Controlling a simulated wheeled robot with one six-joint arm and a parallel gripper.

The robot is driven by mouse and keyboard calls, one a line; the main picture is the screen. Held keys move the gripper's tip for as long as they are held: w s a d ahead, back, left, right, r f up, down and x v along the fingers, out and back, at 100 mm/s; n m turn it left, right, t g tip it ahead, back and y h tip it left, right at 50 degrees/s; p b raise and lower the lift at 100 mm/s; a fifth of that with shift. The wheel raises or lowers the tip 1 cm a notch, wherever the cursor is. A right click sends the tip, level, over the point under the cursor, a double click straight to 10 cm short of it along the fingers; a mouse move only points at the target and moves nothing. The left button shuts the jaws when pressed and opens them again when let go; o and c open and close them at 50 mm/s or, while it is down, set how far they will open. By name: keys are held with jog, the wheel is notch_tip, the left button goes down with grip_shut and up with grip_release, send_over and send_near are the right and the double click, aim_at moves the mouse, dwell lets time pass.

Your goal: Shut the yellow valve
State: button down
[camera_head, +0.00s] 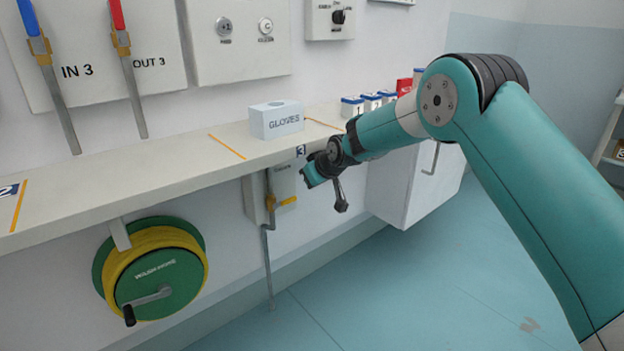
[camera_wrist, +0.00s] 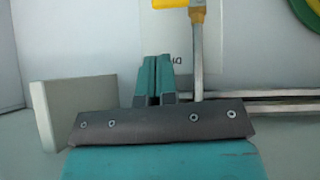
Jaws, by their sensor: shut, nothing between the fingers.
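The yellow valve (camera_head: 286,201) sits on a thin grey vertical pipe below the counter. Its lever points right, roughly crosswise to the pipe. In the wrist view the yellow valve lever (camera_wrist: 170,3) is cut off by the top edge, with the pipe running down from the valve body. My gripper (camera_head: 308,178) is just right of the valve and a little above it in the head view. In the wrist view my gripper (camera_wrist: 157,80) has its teal fingers together, with nothing between them. No contact with the lever shows.
The counter (camera_head: 180,166) overhangs the valve, with a gloves box (camera_head: 277,120) on it. A green and yellow hose reel (camera_head: 160,272) hangs to the left, and a white cabinet (camera_head: 410,190) stands to the right. Floor in front is clear.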

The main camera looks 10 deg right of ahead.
jog(key=s+d+r+g, duration=0.15)
jog(key=s+r, duration=0.25)
jog(key=s, duration=0.5)
jog(key=s+a+r+g, duration=0.15)
jog(key=s+r, duration=0.25)
jog(key=s, duration=0.4)
jog(key=s+d+r+g, duration=0.2)
jog(key=s+r, duration=0.2)
jog(key=s, duration=0.5)
jog(key=s+d+g, duration=0.2)
jog(key=s+g, duration=0.1)
jog(key=s, duration=2.1)
notch_tip(320, 180, up, 28)
jog(key=p, duration=2.8)
jog(key=shift+w+a+r, duration=0.15)
jog(key=shift+w, duration=0.25)
